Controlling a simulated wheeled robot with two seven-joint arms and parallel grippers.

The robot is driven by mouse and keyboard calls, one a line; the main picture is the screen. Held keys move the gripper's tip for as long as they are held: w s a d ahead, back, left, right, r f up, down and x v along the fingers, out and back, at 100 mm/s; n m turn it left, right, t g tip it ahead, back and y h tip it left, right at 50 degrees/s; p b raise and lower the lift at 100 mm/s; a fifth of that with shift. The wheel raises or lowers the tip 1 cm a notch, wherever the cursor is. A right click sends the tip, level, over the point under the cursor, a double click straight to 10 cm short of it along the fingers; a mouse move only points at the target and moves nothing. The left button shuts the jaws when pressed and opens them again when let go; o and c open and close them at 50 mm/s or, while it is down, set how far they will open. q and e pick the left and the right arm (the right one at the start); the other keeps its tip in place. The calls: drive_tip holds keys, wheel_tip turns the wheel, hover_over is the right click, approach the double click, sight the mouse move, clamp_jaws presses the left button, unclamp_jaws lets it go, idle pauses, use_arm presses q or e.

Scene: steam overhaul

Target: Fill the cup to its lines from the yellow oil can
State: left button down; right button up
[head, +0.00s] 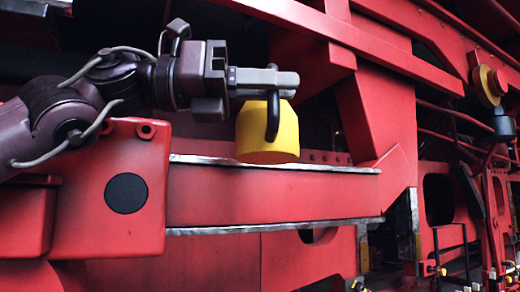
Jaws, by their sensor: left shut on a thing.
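My left gripper (284,84) comes in from the left and is shut at the top of the yellow oil can (252,134), by its black handle (272,118). The can hangs in the air in front of the red frame, roughly upright with its flat base down. Its top is hidden behind the gripper and I see no spout. I cannot make out a cup with lines for certain; a small dark cup-like part (505,127) is at the far right. My right gripper is not in view.
A red frame beam (270,200) with bare metal edges runs behind and below the can. A red block with a black disc (126,193) is at the left, under my arm. A yellow round part (488,82) is at the upper right. Pipes and rods crowd the right side.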

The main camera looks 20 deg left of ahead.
use_arm(q)
drive_tip(key=shift+s+d+r+n+p, duration=0.1)
drive_tip(key=shift+s+r+n+p, duration=0.1)
drive_tip(key=shift+r+n+p, duration=0.75)
drive_tip(key=shift+s+r+n+p, duration=0.15)
drive_tip(key=shift+r+n+p, duration=0.4)
drive_tip(key=shift+p, duration=0.65)
wheel_tip(320, 180, down, 2)
drive_tip(key=shift+w+f+m+b, duration=0.1)
drive_tip(key=shift+w+m+b, duration=0.05)
drive_tip(key=shift+m+b, duration=0.8)
drive_tip(key=shift+w+f+m+b, duration=0.1)
drive_tip(key=shift+f+m+b, duration=0.2)
drive_tip(key=shift+f+m, duration=0.05)
drive_tip(key=shift+w+f, duration=0.1)
